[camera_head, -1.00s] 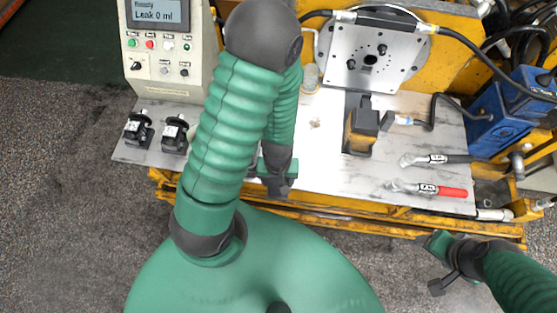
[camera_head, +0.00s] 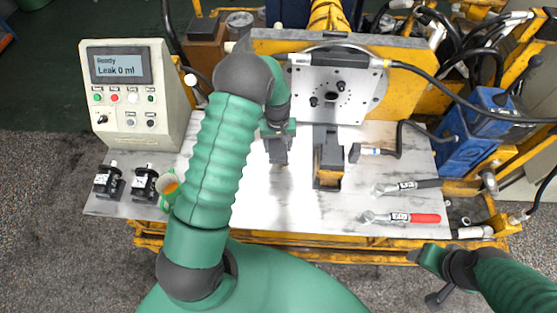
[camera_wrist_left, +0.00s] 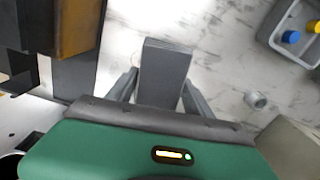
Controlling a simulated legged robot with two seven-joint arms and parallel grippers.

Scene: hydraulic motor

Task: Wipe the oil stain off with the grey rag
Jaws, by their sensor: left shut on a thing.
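My left gripper (camera_head: 277,150) reaches over the bright metal tabletop (camera_head: 230,215), left of the yellow-and-black block. In the left wrist view its two fingers (camera_wrist_left: 160,92) are shut on a flat grey piece, which I take to be the grey rag (camera_wrist_left: 165,65). The rag sticks out past the fingertips over the pale, grey-streaked surface. I cannot clearly make out an oil stain; my arm and gripper hide part of the tabletop.
A control box (camera_head: 130,95) reading "Leak 0 ml" stands at left, with two small black valves (camera_head: 145,183) before it. The yellow-and-black block (camera_head: 328,160) stands below the motor plate (camera_head: 330,92). Two wrenches, black-handled (camera_head: 405,186) and red-handled (camera_head: 400,217), lie at right.

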